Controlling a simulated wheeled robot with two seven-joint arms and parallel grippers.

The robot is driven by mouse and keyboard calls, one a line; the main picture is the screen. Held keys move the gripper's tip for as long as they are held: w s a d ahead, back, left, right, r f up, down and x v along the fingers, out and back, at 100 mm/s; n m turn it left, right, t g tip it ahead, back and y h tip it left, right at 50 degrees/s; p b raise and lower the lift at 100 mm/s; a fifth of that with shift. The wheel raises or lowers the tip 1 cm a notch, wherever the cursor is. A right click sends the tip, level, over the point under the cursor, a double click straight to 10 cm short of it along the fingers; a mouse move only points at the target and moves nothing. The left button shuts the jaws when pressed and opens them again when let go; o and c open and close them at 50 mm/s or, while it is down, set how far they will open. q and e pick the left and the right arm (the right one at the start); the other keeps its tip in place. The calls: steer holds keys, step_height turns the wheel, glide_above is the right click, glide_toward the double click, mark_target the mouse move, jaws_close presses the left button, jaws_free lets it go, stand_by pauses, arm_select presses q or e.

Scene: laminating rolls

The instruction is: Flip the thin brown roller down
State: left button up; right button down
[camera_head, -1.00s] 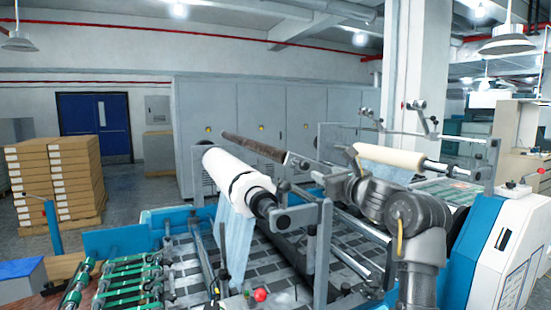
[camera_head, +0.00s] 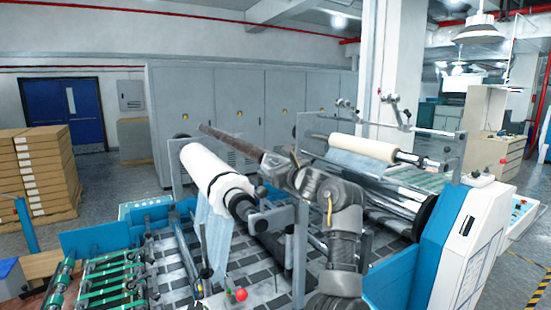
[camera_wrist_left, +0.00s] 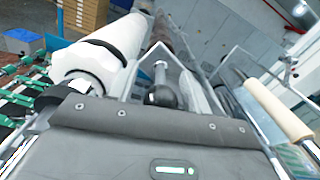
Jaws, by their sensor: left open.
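The thin brown roller (camera_head: 232,142) is a dark, narrow rod that slants across the machine, behind the thick white roll (camera_head: 208,168). Its near end lies by my left gripper (camera_head: 274,164) in the head view, where the wrist partly covers it. In the left wrist view the brown roller (camera_wrist_left: 181,45) runs away from my open left gripper (camera_wrist_left: 163,72). A dark round knob (camera_wrist_left: 162,94) on a short grey rod shows between the fingers. I cannot tell whether the fingers touch the roller. My right gripper is out of view.
A cream roll (camera_head: 362,147) lies on a frame to the right. An upright metal bracket (camera_head: 300,255) stands close beside my left arm. A red knob (camera_head: 240,295) is at the front. A blue and white machine housing (camera_head: 440,235) bounds the right side.

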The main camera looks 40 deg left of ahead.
arm_select(q)
steer(key=shift+w+a, duration=0.1)
steer(key=shift+a, duration=0.15)
jaws_close()
steer(key=f+b, duration=0.1)
steer(key=b, duration=0.2)
steer(key=s+f+n+b, duration=0.1)
steer(key=f+b, duration=0.1)
steer(key=b, duration=0.1)
steer(key=shift+a+n, duration=0.15)
steer(key=shift+n, duration=0.15)
jaws_free()
steer(key=shift+r, duration=0.1)
